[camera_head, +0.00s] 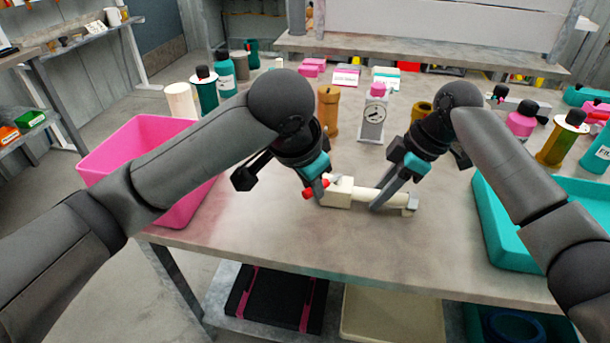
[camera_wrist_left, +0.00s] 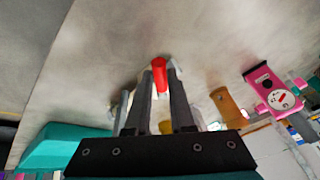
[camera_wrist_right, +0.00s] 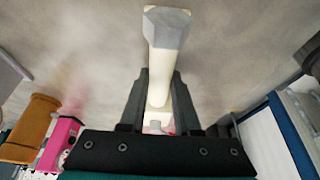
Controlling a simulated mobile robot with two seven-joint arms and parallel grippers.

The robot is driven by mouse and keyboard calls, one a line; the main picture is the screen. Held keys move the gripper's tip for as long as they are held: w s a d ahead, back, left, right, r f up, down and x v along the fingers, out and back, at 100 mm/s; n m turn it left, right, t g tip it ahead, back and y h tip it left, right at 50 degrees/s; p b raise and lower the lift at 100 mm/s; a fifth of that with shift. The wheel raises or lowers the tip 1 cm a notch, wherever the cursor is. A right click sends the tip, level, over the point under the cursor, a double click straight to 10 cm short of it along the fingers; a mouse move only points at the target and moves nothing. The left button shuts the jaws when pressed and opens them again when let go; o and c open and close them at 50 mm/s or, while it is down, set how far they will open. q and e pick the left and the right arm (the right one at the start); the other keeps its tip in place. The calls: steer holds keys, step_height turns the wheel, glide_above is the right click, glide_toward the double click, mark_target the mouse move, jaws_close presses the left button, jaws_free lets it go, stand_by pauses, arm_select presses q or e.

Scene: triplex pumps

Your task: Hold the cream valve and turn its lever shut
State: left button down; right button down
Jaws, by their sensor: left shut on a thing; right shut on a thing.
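The cream valve (camera_head: 366,195) lies on the grey table near its front middle, its long body running left to right. Its red lever (camera_head: 314,188) is at its left end. My left gripper (camera_head: 315,192) is shut on the red lever, which shows between the fingertips in the left wrist view (camera_wrist_left: 159,75). My right gripper (camera_head: 379,203) is shut on the valve's pipe part, right of the middle. In the right wrist view the cream pipe (camera_wrist_right: 160,75) passes between the fingers, with a grey hexagonal end beyond. The valve's left part is partly hidden by my left gripper.
A pink bin (camera_head: 135,150) stands at the left and a teal tray (camera_head: 500,225) at the right. Behind the valve stand a brown cylinder (camera_head: 328,112), a gauge block (camera_head: 373,117) and several bottles.

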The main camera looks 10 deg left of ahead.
arm_select(q)
steer(key=d+n, duration=0.1)
steer(key=s+d+n+y, duration=0.1)
steer(key=n, duration=0.1)
steer(key=shift+d+n+y, duration=0.15)
steer(key=shift+n+y, duration=0.15)
arm_select(e)
steer(key=shift+r, duration=0.1)
arm_select(q)
steer(key=shift+d+n+y, duration=0.4)
steer(key=shift+d+n, duration=0.15)
steer(key=shift+n, duration=0.4)
steer(key=shift+d+n+y, duration=0.4)
steer(key=shift+d+n, duration=0.15)
steer(key=shift+n, duration=0.4)
arm_select(e)
steer(key=shift+a, duration=0.1)
arm_select(q)
steer(key=shift+g, duration=0.3)
steer(key=c, duration=0.8)
jaws_free()
steer(key=shift+o, duration=0.2)
steer(key=shift+r, duration=0.1)
steer(key=v, duration=1.2)
steer(key=shift+s, duration=0.1)
arm_select(e)
steer(key=c, duration=0.5)
jaws_free()
steer(key=shift+c, duration=0.2)
